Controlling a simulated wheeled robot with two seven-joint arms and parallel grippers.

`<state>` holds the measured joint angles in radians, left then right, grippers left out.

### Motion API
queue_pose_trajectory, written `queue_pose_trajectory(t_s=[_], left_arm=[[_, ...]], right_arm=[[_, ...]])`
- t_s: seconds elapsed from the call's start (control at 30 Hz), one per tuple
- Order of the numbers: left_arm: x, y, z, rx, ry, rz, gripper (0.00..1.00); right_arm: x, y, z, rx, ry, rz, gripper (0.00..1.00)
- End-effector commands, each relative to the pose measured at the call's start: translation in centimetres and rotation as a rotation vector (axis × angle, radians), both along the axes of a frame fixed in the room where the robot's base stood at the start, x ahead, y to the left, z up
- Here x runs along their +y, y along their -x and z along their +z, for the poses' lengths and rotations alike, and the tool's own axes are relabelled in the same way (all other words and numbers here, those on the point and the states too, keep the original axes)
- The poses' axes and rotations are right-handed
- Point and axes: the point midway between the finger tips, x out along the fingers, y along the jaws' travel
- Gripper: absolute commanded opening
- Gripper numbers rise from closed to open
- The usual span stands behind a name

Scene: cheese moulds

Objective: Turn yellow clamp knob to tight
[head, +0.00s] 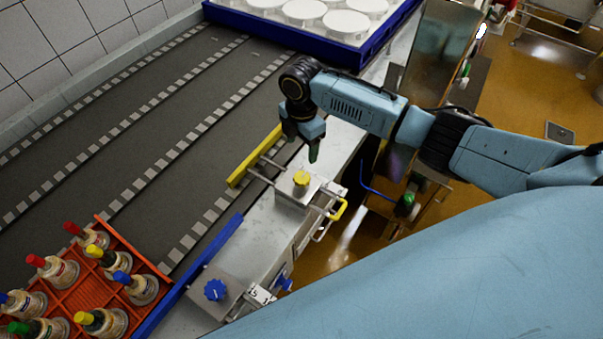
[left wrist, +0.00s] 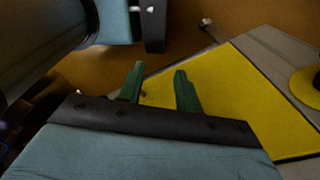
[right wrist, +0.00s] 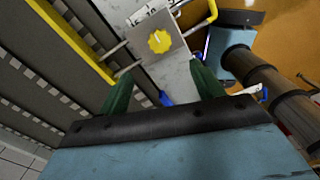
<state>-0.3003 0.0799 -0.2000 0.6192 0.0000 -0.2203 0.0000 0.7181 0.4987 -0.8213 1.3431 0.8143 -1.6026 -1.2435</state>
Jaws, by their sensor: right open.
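The yellow clamp knob (head: 301,178) is a scalloped knob on top of a metal clamp block beside the conveyor. It also shows in the right wrist view (right wrist: 160,41), with a small white mark on its top. My right gripper (head: 301,142) is open and empty, its green fingers above and to the far side of the knob, apart from it. In the right wrist view the knob lies ahead of the gap between the fingertips (right wrist: 159,75). My left gripper (left wrist: 159,74) is open and empty in the left wrist view, and is not seen in the head view.
A yellow guide rail (head: 254,156) and a yellow handle (head: 340,209) flank the clamp block. A blue knob (head: 215,290) sits on a nearer block by a blue rail (head: 190,274). An orange crate (head: 119,244) holds several bottle-like pieces. A blue tray (head: 366,50) of white moulds stands behind.

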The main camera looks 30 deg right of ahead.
Motion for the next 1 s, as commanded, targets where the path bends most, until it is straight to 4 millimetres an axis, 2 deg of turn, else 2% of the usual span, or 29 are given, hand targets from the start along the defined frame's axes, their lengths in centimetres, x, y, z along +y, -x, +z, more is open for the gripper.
queue_pose_trajectory(t_s=[0.17, 0.4, 0.6, 0.8, 1.0], left_arm=[[0.0, 0.0, -0.1, 0.000, 0.000, 0.000, 0.34], [0.0, 0.0, -0.6, -0.001, 0.000, 0.000, 0.34], [0.0, -0.1, -1.2, -0.001, 0.000, -0.001, 0.34], [0.0, -0.1, -1.5, -0.002, 0.000, 0.000, 0.34], [0.0, -0.1, -1.5, -0.002, 0.000, 0.000, 0.34]], right_arm=[[0.1, 0.1, -2.5, 0.005, -0.001, 0.001, 0.66], [0.1, 0.1, -7.8, 0.004, -0.001, -0.002, 0.66], [0.1, 0.1, -11.3, 0.001, -0.001, -0.001, 0.66], [0.1, 0.1, -12.8, 0.001, -0.001, -0.001, 0.66], [0.1, 0.0, -13.1, -0.001, 0.000, 0.000, 0.66]])
